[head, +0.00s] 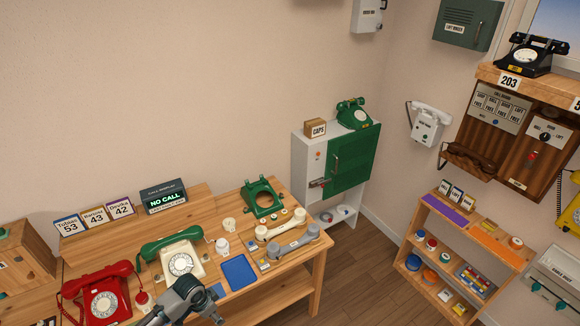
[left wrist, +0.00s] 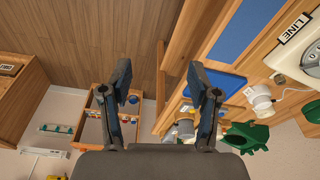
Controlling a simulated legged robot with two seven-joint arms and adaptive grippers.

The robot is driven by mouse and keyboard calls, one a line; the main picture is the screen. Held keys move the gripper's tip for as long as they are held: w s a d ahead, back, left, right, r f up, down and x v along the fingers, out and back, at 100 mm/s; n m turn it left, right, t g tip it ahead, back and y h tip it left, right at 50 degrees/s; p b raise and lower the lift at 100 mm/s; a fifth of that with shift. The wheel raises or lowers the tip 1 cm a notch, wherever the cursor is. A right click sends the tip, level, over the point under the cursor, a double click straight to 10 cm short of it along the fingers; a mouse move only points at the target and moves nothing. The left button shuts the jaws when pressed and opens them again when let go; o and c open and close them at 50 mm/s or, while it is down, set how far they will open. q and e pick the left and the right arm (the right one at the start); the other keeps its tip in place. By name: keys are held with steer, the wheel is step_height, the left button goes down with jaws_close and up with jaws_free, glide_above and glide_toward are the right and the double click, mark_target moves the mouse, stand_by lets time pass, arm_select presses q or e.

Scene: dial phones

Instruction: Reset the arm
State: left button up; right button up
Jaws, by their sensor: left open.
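My left arm comes in at the bottom of the head view, and its gripper (head: 208,304) is over the front part of the wooden bench (head: 262,293), near the cream phone and the blue tray. In the left wrist view the two dark fingers of this gripper (left wrist: 158,90) are spread apart with nothing between them. A red dial phone (head: 104,300) is left of the arm. A cream phone (head: 182,262) with a green handset (head: 170,242) is just behind it. My right gripper is in neither view.
A blue tray (head: 239,272), grey and cream handsets (head: 292,241) and a green phone shell (head: 262,197) are on the bench right of the arm. A NO CALL display (head: 163,197) stands behind. A green-doored cabinet (head: 352,163) and a low shelf (head: 462,251) are farther right, with bare floor between.

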arm_select(q)
steer(key=s+f+n+t+b, duration=0.25)
steer(key=f+n, duration=0.25)
steer(key=f, duration=1.8)
steer(key=s+a+f+g+y, duration=0.1)
steer(key=s+a+f, duration=0.1)
steer(key=s+f, duration=0.75)
steer(key=s+d+f, duration=0.1)
steer(key=s+f, duration=0.4)
steer(key=s, duration=0.6)
steer(key=s+d+f+n+g+b, duration=0.1)
steer(key=s+f, duration=0.4)
steer(key=s, duration=0.6)
steer(key=s+d+f+g+b, duration=0.1)
steer(key=s+f, duration=0.5)
steer(key=s, duration=0.5)
steer(key=shift+d+n+y, duration=0.3)
steer(key=shift+n, duration=0.1)
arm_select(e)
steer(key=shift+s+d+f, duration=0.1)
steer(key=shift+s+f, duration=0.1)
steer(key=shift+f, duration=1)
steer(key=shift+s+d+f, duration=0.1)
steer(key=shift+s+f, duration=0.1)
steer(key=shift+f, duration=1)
